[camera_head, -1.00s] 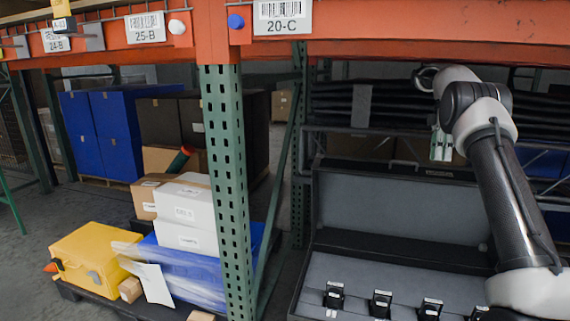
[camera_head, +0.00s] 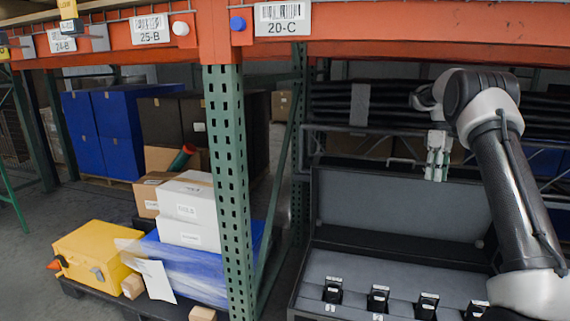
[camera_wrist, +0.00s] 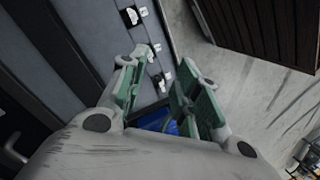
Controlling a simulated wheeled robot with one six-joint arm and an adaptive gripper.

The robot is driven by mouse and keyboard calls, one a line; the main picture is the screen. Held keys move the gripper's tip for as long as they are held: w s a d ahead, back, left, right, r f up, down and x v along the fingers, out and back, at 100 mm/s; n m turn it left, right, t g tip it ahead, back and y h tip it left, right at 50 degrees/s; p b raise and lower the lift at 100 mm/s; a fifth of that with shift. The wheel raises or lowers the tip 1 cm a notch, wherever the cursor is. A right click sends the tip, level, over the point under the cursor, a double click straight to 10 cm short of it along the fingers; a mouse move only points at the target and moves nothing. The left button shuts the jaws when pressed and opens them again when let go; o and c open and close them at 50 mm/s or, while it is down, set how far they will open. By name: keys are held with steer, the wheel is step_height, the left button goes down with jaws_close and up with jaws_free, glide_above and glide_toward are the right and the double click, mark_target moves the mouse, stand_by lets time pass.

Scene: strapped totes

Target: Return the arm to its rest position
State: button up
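My gripper (camera_head: 437,158) hangs fingers-down from my arm at the right of the head view, in front of the grey inner lid of an open black case (camera_head: 400,207). In the wrist view the green-padded fingers of my gripper (camera_wrist: 160,92) stand apart with a gap between them. I see nothing held there. A patch of blue shows low between the fingers, and I cannot tell what it is. My arm is bent, with its upper link along the right edge of the head view.
Several small black items (camera_head: 378,298) stand in the case. An orange beam (camera_head: 400,45) crosses above, and a green post (camera_head: 228,180) stands left of the case. A yellow tote (camera_head: 95,253), white boxes (camera_head: 187,208) and a wrapped blue tote (camera_head: 200,270) sit farther left.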

steer(key=s+a+r+m+t, duration=0.2)
steer(key=s+a+r, duration=0.1)
steer(key=s, duration=1.1)
steer(key=s+a+r+m+t, duration=0.2)
steer(key=s+a, duration=0.4)
steer(key=s, duration=0.8)
steer(key=s+a+r+m+t, duration=0.3)
steer(key=s+a+r, duration=0.1)
steer(key=s, duration=1)
steer(key=shift+s+a+r+h, duration=0.15)
steer(key=shift+s+a+h, duration=0.25)
steer(key=shift+a, duration=0.15)
steer(key=shift+d, duration=0.1)
